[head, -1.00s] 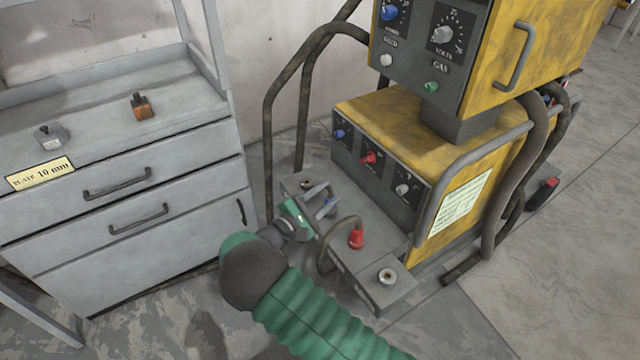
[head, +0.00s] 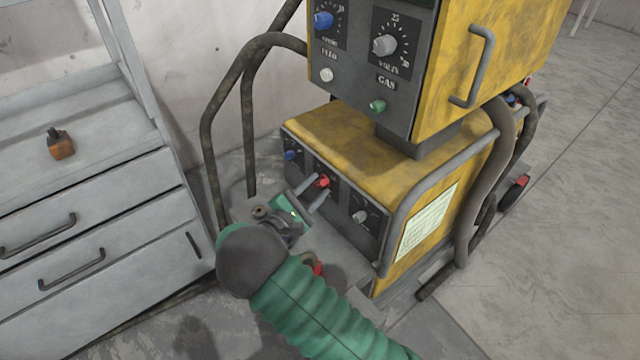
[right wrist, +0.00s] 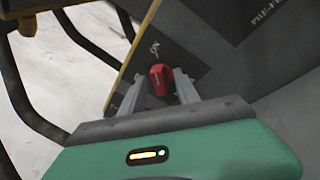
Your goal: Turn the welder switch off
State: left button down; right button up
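The welder (head: 350,135) is a yellow machine with a dark front panel on its lower part. A red switch knob (head: 323,181) sits in the middle of that panel, between a blue knob (head: 291,155) and a grey knob (head: 360,216). My right gripper (head: 315,188) is open, its two fingers pointing at the panel with the red knob between their tips. In the right wrist view the red knob (right wrist: 161,79) also shows between the spread fingers; whether they touch it I cannot tell. My left gripper is out of view.
An upper yellow unit (head: 490,60) with more knobs overhangs the lower panel. Dark frame tubes (head: 228,110) rise left of the welder. A grey drawer cabinet (head: 90,215) with an orange-brown object (head: 61,147) on top stands at the left. A red connector (head: 318,268) is partly hidden by my arm.

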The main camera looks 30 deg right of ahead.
jog(key=shift+c, duration=0.4)
grip_shut()
